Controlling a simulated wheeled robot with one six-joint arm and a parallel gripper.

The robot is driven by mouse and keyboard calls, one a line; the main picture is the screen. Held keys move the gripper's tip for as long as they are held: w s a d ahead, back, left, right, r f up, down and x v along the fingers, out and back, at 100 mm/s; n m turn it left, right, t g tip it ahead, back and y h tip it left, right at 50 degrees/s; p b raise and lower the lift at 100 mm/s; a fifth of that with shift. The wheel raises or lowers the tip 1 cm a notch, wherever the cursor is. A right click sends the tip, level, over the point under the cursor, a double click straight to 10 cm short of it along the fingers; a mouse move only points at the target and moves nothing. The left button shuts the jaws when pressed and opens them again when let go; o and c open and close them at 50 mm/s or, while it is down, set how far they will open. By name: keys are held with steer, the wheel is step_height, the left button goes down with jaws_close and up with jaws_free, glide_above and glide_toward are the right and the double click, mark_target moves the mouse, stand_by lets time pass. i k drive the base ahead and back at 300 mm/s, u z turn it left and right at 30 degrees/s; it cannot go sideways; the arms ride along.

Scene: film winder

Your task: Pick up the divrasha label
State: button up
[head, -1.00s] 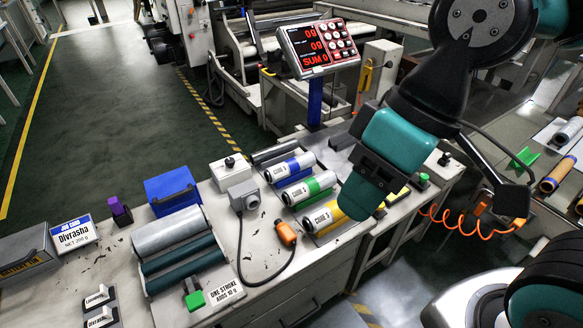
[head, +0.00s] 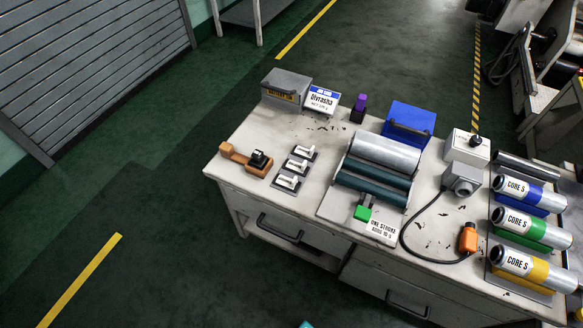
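Three small white labels lie on dark holders in a slanting row on the bench: a back one (head: 303,151), a middle one (head: 297,164) and a front one (head: 288,182). Their print is too small to read now, so I cannot tell which is the divrasha label. A job card (head: 320,100) reading "Divrasha" stands behind them. My gripper is out of view; only a small teal patch shows at the bottom edge.
Left of the labels is an orange-brown tool (head: 245,157). A grey box (head: 287,88) stands behind. To the right are the roller unit (head: 375,175), a blue box (head: 408,124), an orange-handled cable (head: 467,238) and several cores. The floor left of the bench (head: 270,125) is clear.

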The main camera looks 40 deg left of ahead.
mark_target(292, 164)
steer(key=u, duration=0.5)
steer(key=k, duration=1.2)
steer(key=u, duration=1.1)
steer(key=i, duration=0.5)
steer(key=u, duration=0.8)
steer(key=i, duration=1.45)
steer(key=z, duration=0.85)
steer(key=i, duration=0.6)
steer(key=z, duration=0.6)
